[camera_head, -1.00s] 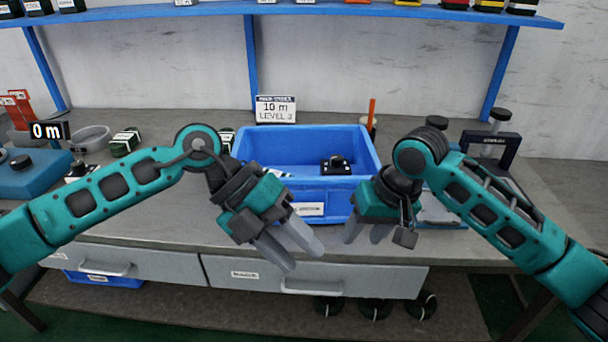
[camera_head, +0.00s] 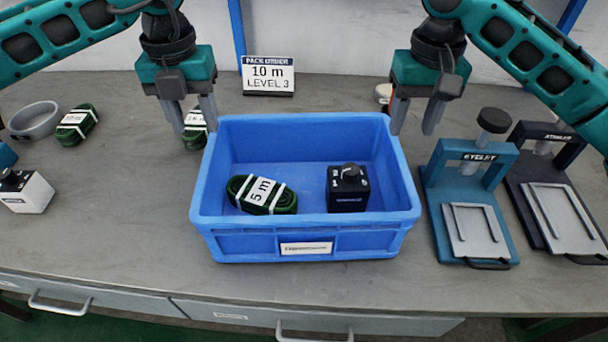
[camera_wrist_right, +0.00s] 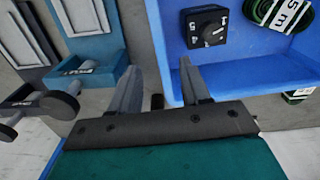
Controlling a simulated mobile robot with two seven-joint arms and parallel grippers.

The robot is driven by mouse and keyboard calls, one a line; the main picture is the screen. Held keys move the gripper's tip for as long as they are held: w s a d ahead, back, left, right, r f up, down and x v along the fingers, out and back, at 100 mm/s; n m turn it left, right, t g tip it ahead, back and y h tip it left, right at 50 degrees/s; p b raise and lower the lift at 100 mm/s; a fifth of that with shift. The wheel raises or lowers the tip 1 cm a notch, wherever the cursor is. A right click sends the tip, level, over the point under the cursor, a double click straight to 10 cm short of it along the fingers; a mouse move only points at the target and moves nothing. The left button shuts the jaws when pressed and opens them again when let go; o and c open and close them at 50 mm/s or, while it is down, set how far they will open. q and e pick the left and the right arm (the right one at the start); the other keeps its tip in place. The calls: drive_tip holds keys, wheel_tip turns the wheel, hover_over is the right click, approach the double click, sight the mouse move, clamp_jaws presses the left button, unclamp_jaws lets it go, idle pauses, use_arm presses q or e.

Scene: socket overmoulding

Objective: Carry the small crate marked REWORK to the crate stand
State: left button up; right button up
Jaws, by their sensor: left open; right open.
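A blue crate (camera_head: 230,243) stands on the bench in the middle of the head view. The writing on its front label is too small to read, so I cannot tell if it says REWORK. It holds a green cable coil (camera_head: 262,194) marked 5 m and a black box with a knob (camera_head: 347,188). My left gripper (camera_head: 193,120) is open and empty by the crate's far left corner. My right gripper (camera_head: 417,120) is open and empty by its far right corner. In the right wrist view, the right fingers (camera_wrist_right: 160,85) are beside the crate's wall (camera_wrist_right: 165,50). No crate stand is recognisable.
An EYELET press (camera_head: 470,185) and a dark press (camera_head: 555,190) stand close on the right. Green coils (camera_head: 77,125), a grey bowl (camera_head: 35,121) and a white box (camera_head: 25,192) are on the left.

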sight(211, 171)
use_arm(q)
drive_tip(key=shift+s, duration=0.25)
use_arm(e)
drive_tip(key=shift+s, duration=0.25)
use_arm(q)
wheel_tip(211, 171, down, 13)
drive_tip(key=shift+w+r, duration=0.1)
use_arm(e)
wheel_tip(211, 171, down, 13)
drive_tip(key=shift+w+r, duration=0.1)
use_arm(q)
clamp_jaws()
use_arm(e)
clamp_jaws()
